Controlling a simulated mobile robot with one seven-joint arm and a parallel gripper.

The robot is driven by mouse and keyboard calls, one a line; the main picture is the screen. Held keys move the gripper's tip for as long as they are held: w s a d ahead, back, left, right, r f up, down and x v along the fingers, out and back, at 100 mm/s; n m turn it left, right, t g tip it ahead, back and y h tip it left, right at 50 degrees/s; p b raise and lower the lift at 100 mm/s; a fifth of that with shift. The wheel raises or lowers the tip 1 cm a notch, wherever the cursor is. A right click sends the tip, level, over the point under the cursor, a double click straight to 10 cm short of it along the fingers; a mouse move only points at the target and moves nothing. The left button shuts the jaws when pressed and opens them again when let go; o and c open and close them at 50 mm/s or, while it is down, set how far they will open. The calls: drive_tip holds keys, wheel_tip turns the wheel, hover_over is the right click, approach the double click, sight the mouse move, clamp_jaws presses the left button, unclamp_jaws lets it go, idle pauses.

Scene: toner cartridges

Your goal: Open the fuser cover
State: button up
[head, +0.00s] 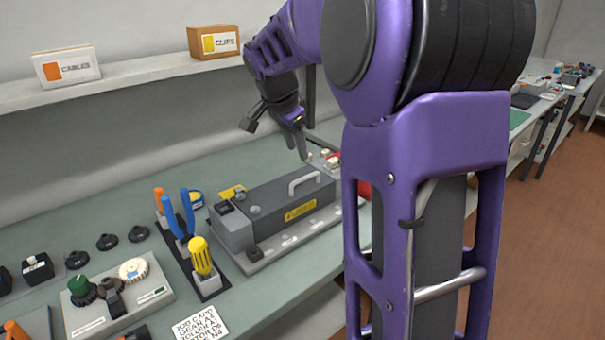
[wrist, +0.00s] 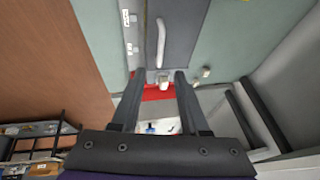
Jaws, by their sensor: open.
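The fuser unit is a long grey box on a light grey base plate (head: 262,262) on the bench. Its dark grey fuser cover (head: 275,207) lies closed along the top, with a yellow label on its front side. A pale bar handle (head: 305,182) stands on the cover toward its right end; the handle also shows in the wrist view (wrist: 161,43). My gripper (head: 303,157) is above and behind the right end of the unit, apart from the handle. In the wrist view my gripper (wrist: 157,72) is open and empty, its fingers either side of a small pale knob (wrist: 163,82).
A tool rack (head: 206,284) with pliers and a yellow-handled screwdriver stands left of the unit. A grey fixture with knobs (head: 117,297) and a job card (head: 201,326) lie farther left and in front. A shelf (head: 120,75) with labelled boxes runs above.

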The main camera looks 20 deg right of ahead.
sight(305, 177)
drive_tip(key=b+x, duration=0.1)
drive_tip(key=x, duration=0.9)
drive_tip(key=shift+w, duration=0.1)
clamp_jaws()
idle(1.1)
